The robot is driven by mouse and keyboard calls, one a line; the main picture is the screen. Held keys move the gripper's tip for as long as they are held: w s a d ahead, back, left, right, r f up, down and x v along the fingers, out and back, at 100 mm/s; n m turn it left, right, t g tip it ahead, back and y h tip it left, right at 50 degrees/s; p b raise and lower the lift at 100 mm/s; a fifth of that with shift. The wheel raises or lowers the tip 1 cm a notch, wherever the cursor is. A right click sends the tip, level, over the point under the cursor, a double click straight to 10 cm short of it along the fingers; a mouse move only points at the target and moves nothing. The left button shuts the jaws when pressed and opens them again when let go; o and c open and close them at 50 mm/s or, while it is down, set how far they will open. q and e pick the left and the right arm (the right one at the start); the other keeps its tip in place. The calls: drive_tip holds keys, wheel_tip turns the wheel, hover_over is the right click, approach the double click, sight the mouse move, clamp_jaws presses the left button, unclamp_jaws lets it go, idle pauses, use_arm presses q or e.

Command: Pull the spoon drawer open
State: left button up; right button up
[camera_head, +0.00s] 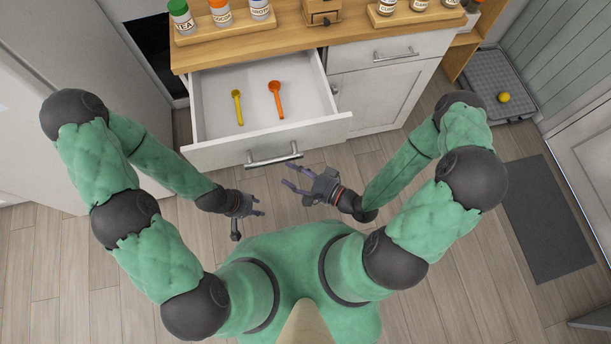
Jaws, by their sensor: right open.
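The spoon drawer (235,154) stands pulled out from the wooden-topped cabinet. A yellow spoon (238,108) and an orange spoon (276,98) lie apart inside it. Its metal bar handle (273,160) is on the front panel. My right gripper (286,174) is open and empty, just in front of the handle at its right end; I see no grip on the bar. My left gripper (260,206) appears open and empty, lower and farther from the drawer front.
Labelled jars stand on wooden trays (225,35) on the countertop (275,52). A shut drawer (395,52) and a cabinet door (378,98) are at the right. A grey mat (545,220) and a tray with a yellow ball (503,98) lie on the floor.

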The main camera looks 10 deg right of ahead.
drive_tip(key=shift+v, duration=2.05)
wheel_tip(320, 180, down, 9)
drive_tip(key=w+d+n+g+h, duration=0.2)
drive_tip(key=w+n+g+h, duration=0.1)
drive_tip(key=n+g+h, duration=0.15)
drive_tip(key=s+f+n+g+h, duration=0.1)
drive_tip(key=g, duration=0.1)
drive_tip(key=s+n+g+h, duration=0.1)
drive_tip(key=s+g, duration=0.1)
drive_tip(key=s+f+n+g+h, duration=0.1)
drive_tip(key=s+g, duration=0.1)
drive_tip(key=shift+a+f+n+g, duration=0.15)
drive_tip(key=shift+f+n+g, duration=0.1)
drive_tip(key=shift+f+n, duration=0.1)
